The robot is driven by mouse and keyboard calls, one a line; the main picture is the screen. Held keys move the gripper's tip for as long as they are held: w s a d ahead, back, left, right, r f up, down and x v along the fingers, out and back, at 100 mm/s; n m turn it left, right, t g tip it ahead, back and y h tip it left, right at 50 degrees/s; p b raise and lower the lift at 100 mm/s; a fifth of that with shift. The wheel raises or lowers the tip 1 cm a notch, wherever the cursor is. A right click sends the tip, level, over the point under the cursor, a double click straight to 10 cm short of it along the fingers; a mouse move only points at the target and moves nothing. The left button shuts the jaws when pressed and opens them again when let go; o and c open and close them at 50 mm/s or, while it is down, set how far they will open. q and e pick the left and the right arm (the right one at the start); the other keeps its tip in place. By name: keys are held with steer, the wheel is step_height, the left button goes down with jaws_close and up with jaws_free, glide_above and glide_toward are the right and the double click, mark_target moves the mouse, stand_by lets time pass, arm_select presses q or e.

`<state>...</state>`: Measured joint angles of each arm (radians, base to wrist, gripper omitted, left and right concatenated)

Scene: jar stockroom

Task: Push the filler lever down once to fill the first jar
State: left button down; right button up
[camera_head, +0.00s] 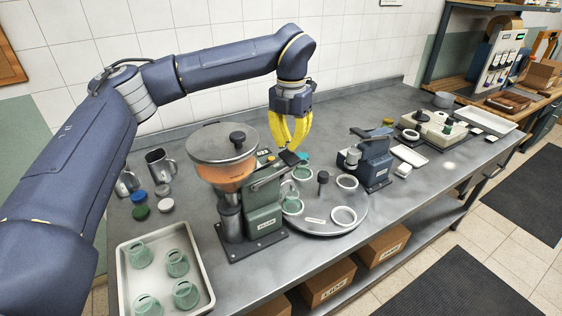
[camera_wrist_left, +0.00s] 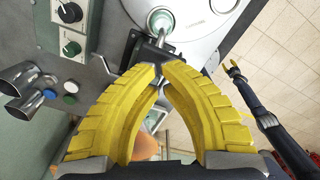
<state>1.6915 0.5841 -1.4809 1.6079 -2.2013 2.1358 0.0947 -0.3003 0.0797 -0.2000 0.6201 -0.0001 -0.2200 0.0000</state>
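The filler (camera_head: 263,205) is a grey-green machine with an orange-filled hopper (camera_head: 225,168). Its lever ends in a black paddle (camera_head: 289,158), which also shows in the wrist view (camera_wrist_left: 147,52). My left gripper (camera_head: 293,147) has yellow fingers with the tips together, just above the paddle; I cannot tell if they touch it. Nothing shows between the tips in the wrist view (camera_wrist_left: 159,68). Green glass jars, one of them (camera_head: 292,206) near the spout side, stand on the round turntable (camera_head: 322,222). My right gripper (camera_wrist_left: 234,70) is small and far off in the wrist view.
A white tray (camera_head: 122,262) of green jars stands at the front left. Coloured lids (camera_head: 139,212) and metal jugs (camera_head: 159,165) are behind it. A blue-grey machine (camera_head: 373,160) stands right of the turntable. Cardboard boxes (camera_head: 328,284) sit on the shelf below.

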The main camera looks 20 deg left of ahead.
mark_target(289, 156)
arm_select(q)
steer(key=shift+f, duration=0.2)
steer(key=shift+f, duration=1.65)
steer(key=shift+w+d+f, duration=0.15)
steer(key=shift+f, duration=2.05)
steer(key=shift+r, duration=4.05)
steer(key=shift+r, duration=0.1)
steer(key=shift+r, duration=2.4)
